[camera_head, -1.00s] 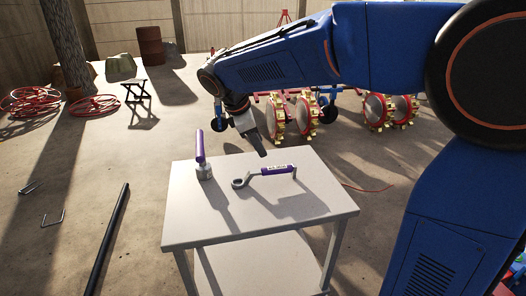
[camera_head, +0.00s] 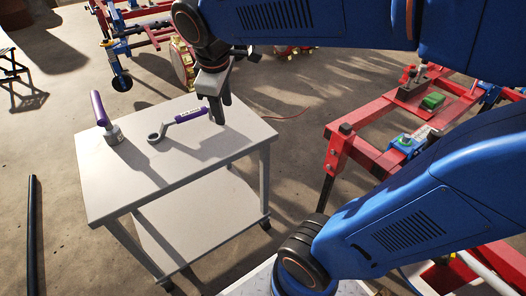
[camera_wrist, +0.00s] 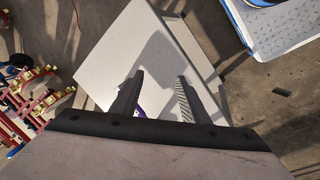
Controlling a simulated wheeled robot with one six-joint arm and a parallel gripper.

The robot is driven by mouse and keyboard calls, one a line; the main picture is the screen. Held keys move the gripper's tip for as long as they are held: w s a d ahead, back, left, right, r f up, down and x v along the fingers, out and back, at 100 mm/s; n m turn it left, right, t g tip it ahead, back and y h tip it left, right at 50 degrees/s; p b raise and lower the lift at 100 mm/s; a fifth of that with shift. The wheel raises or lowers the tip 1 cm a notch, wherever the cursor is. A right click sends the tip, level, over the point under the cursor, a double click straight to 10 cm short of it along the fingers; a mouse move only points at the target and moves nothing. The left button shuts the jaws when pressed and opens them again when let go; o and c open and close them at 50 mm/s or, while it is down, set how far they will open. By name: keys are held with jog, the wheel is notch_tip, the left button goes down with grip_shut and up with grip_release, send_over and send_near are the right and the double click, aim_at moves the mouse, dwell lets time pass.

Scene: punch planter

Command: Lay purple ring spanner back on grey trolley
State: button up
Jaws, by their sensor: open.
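The purple ring spanner (camera_head: 181,119) lies on the top of the grey trolley (camera_head: 118,196), its grey ring end toward the left and its purple handle toward the right. My gripper (camera_head: 218,112) is open and empty, pointing down just right of the handle's end in the head view. In the wrist view my gripper (camera_wrist: 160,80) has its two fingers apart over the trolley top (camera_wrist: 118,55). A sliver of purple (camera_wrist: 139,112) shows beside the left finger; most of the spanner is hidden there.
A purple-handled tool with a grey head (camera_head: 105,118) stands on the trolley's left part. A red frame (camera_head: 345,150) stands right of the trolley. A black bar (camera_head: 33,225) lies on the floor at left. The trolley's front top is clear.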

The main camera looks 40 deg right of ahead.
jog(key=s+d+f+m+t+y, duration=0.1)
jog(key=s+f+m, duration=0.2)
jog(key=s, duration=0.4)
jog(key=s+d+f+m, duration=0.2)
jog(key=s+f+m, duration=0.2)
jog(key=s+m, duration=0.1)
jog(key=shift+s+f+m+t+y, duration=0.2)
jog(key=shift+s+m+t+y, duration=0.15)
jog(key=shift+s, duration=0.55)
